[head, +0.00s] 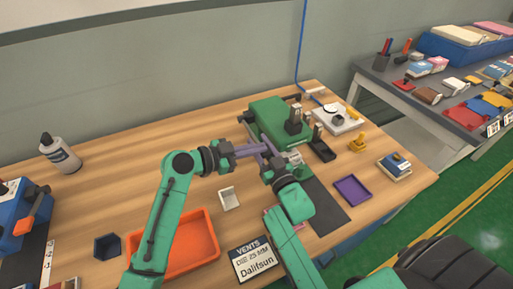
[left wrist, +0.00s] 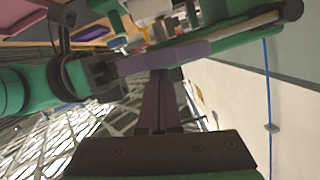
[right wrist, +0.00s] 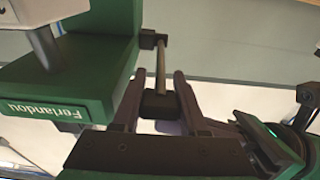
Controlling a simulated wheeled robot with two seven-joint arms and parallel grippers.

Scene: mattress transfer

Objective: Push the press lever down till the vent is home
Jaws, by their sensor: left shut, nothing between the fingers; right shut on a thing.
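The green press (head: 270,118) stands at the back of the wooden bench; its labelled green body (right wrist: 50,110) fills the left of the right wrist view. Its lever is a thin rod (right wrist: 161,68), also seen in the left wrist view (left wrist: 250,27). My right gripper (right wrist: 160,95) is shut around the dark block (right wrist: 159,106) at the rod's near end. In the head view it (head: 266,153) sits in front of the press. My left gripper (head: 257,149) is shut and empty, its fingers close beside the right fingers. I cannot make out the vent; the arms cover that area.
An orange tray (head: 207,262), a small white holder (head: 229,198) and a vents sign (head: 253,262) lie in front. A purple tray (head: 352,190) and a blue-topped block (head: 395,165) lie right. A bottle (head: 60,153) stands left. The bench's left middle is clear.

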